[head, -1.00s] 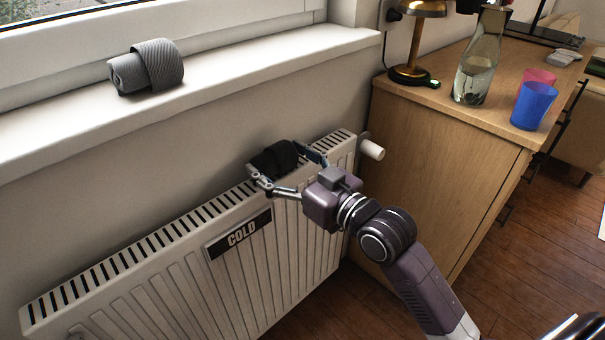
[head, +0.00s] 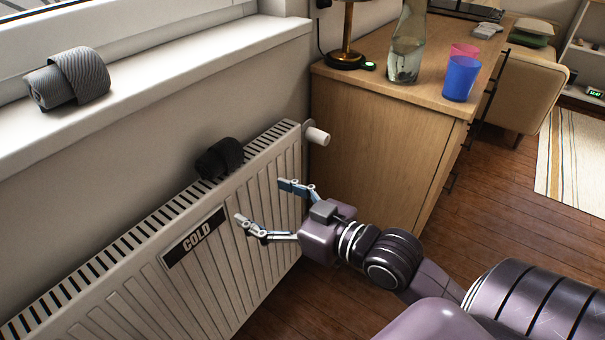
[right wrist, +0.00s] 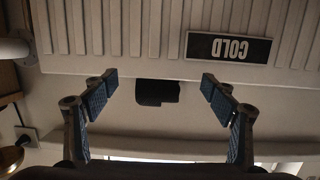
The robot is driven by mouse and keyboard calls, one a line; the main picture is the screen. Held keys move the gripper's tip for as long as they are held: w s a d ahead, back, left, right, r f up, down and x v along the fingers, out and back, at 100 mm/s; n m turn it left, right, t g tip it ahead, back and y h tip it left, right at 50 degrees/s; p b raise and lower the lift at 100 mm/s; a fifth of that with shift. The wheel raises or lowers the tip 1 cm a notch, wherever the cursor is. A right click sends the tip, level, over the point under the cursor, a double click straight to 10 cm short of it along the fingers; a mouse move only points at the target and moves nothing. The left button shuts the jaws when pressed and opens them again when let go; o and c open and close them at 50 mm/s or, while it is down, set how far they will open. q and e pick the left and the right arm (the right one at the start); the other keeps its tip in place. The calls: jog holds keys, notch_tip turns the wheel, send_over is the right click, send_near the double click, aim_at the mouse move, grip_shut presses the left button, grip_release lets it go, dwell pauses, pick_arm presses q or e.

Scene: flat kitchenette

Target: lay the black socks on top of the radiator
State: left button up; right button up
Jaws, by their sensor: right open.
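The black socks (head: 219,158) lie as a rolled bundle on top of the white radiator (head: 151,228), toward its right end. They also show in the right wrist view (right wrist: 157,92), between and beyond the two fingers. My right gripper (head: 262,205) is open and empty, in front of the radiator and apart from the socks. It also shows in the right wrist view (right wrist: 160,80) with its fingers wide apart. My left gripper is not in view.
A grey rolled bundle (head: 68,80) lies on the windowsill (head: 180,75) above. A wooden cabinet (head: 385,145) right of the radiator bears a lamp (head: 346,55), a glass bottle (head: 407,50) and a blue cup (head: 461,78). A valve knob (head: 317,136) sticks out at the radiator's right end.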

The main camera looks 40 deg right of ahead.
jog(key=s+f+g+h, duration=0.2)
jog(key=s+f+g, duration=0.3)
jog(key=s+f, duration=0.4)
jog(key=s+f+m+g+h, duration=0.1)
jog(key=s+f+g+h, duration=0.1)
jog(key=s+f+g, duration=0.4)
jog(key=s+f, duration=0.4)
jog(key=f, duration=0.5)
jog(key=shift+s+a+f+m+g+h, duration=0.2)
jog(key=shift+s+a+m+g+h, duration=0.1)
jog(key=shift+h, duration=0.1)
jog(key=shift+w, duration=0.1)
